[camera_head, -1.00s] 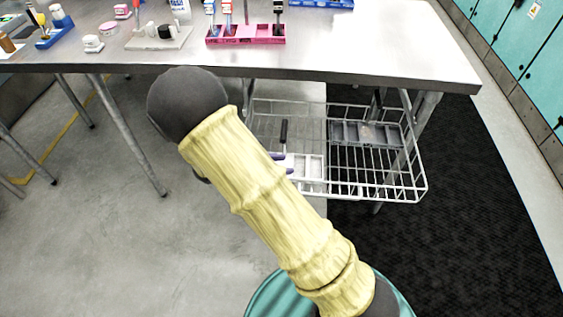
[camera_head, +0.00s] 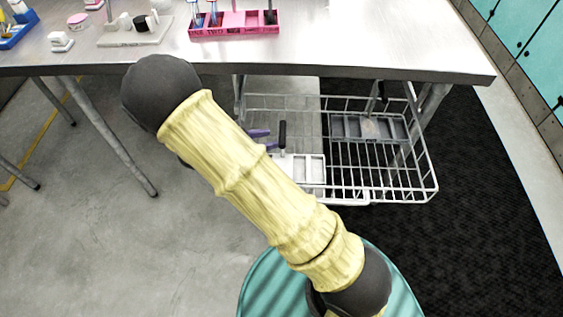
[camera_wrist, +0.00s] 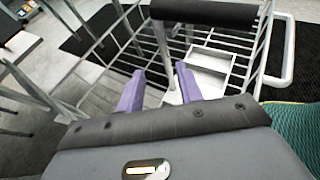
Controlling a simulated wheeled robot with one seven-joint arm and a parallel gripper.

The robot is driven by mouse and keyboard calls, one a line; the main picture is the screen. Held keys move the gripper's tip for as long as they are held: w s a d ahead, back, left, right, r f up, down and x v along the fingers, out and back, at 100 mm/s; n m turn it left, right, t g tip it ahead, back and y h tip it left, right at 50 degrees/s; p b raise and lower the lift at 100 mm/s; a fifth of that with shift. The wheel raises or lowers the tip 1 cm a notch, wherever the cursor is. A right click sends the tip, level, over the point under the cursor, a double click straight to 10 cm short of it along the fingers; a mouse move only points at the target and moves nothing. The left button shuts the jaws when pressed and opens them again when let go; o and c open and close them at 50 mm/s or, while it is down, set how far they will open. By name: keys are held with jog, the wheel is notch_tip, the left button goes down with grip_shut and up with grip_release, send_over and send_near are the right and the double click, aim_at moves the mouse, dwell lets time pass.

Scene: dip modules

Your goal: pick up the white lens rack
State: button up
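The white lens rack (camera_head: 312,172) sits in the wire basket under the table, at its left front side. It has open compartments and an upright post with a black handle (camera_head: 282,134). In the wrist view the black handle (camera_wrist: 205,12) crosses the top, close to the camera, and the rack's white compartments (camera_wrist: 210,60) lie below it. My gripper (camera_head: 261,139) shows purple fingers just left of the handle in the head view. My arm hides part of the rack.
The wire basket (camera_head: 432,180) has raised wire walls around the rack. A grey rack (camera_head: 350,128) stands in its right half. The steel table (camera_head: 380,52) overhangs the basket's back. A pink rack (camera_head: 235,30) and small items stand on the table. Floor is clear at left.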

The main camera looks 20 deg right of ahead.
aim_at(282, 153)
jog(key=shift+d, duration=0.1)
jog(key=shift+x, duration=1.05)
jog(key=shift+s, duration=0.1)
jog(key=shift+d+f, duration=0.1)
jog(key=x, duration=0.1)
jog(key=b+x, duration=0.1)
jog(key=x, duration=0.3)
jog(key=shift+s+d, duration=0.15)
jog(key=shift+s, duration=0.25)
